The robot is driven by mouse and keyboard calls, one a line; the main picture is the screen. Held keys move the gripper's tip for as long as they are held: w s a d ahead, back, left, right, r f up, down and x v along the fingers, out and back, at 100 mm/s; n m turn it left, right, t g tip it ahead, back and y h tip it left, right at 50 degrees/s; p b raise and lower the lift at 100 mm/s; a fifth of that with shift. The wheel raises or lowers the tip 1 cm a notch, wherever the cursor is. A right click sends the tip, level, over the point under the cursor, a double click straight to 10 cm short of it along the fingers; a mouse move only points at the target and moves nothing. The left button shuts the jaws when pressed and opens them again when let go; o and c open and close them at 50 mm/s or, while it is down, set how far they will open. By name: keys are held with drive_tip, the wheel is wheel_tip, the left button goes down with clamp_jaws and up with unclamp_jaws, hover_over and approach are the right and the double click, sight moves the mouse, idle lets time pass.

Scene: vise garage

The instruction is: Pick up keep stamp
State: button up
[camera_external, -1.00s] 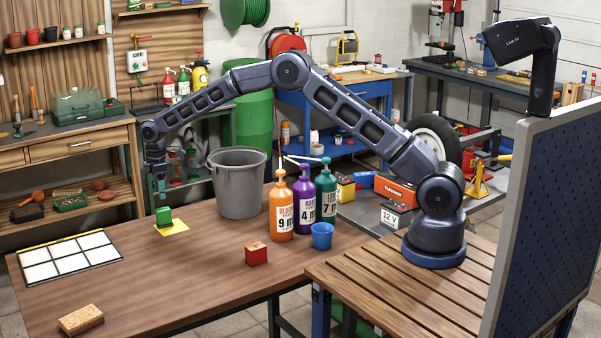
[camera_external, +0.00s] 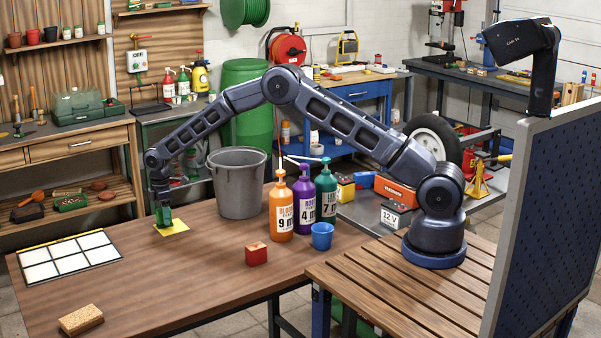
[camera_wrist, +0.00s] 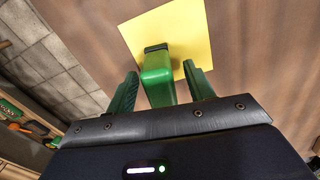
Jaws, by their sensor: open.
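A green block, which looks like a stamp (camera_wrist: 158,82), stands on a yellow sheet (camera_wrist: 190,25) and shows a dark edge at one end. No "keep" label is readable on it. My gripper (camera_wrist: 161,78) is open, with one green finger on each side of the block and a gap visible on both sides. In the external view my gripper (camera_external: 164,214) is low over the yellow sheet (camera_external: 172,229) and largely covers the green block. A red block (camera_external: 256,254), perhaps another stamp, stands apart on the table.
A grey bucket (camera_external: 238,190) stands close to the right of my gripper. Orange (camera_external: 281,212), purple (camera_external: 304,205) and dark green (camera_external: 326,196) bottles and a blue cup (camera_external: 322,236) stand further right. A white-tiled panel (camera_external: 68,258) and a sponge (camera_external: 81,320) lie at the left.

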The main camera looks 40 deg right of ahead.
drive_tip(key=shift+f, duration=0.95)
drive_tip(key=c, duration=1.1)
drive_tip(key=shift+r, duration=0.1)
